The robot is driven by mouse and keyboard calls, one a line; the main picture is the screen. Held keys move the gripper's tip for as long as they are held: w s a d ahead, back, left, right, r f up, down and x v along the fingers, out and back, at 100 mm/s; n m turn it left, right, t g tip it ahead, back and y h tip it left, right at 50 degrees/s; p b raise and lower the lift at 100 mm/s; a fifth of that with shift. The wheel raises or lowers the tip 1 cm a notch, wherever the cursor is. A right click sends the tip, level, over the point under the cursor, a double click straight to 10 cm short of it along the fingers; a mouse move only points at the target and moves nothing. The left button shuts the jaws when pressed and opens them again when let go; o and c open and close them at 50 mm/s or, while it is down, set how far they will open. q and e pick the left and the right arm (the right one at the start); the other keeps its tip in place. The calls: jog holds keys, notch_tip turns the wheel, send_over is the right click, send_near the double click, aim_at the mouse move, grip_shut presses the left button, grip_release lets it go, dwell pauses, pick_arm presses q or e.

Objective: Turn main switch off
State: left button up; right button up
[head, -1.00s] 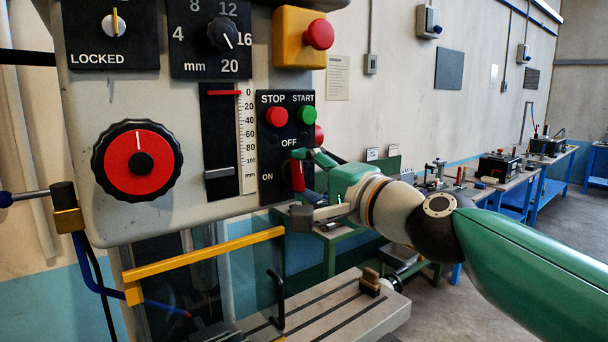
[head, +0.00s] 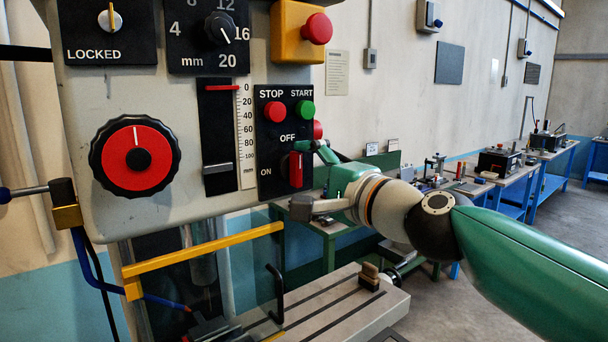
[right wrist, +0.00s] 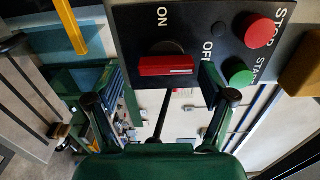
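The main switch is a red handle (head: 296,170) on a black panel (head: 268,190) with ON and OFF labels. The handle stands upright in the head view. In the right wrist view the red handle (right wrist: 165,66) lies across the picture, its white mark at the end towards the OFF side. My right gripper (head: 312,178) is just right of the switch in the head view. Contact with the handle cannot be made out. My left gripper is not in view.
Above the handle are a red STOP button (head: 275,111) and a green START button (head: 306,110). A yellow box with a red mushroom button (head: 316,29) sits above. A yellow guard bar (head: 200,262) and a slotted machine table (head: 335,312) lie below.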

jog(key=shift+s+r, duration=0.1)
jog(key=shift+r, duration=0.05)
jog(key=v, duration=1.2)
jog(key=shift+f, duration=0.2)
jog(key=shift+d, duration=0.1)
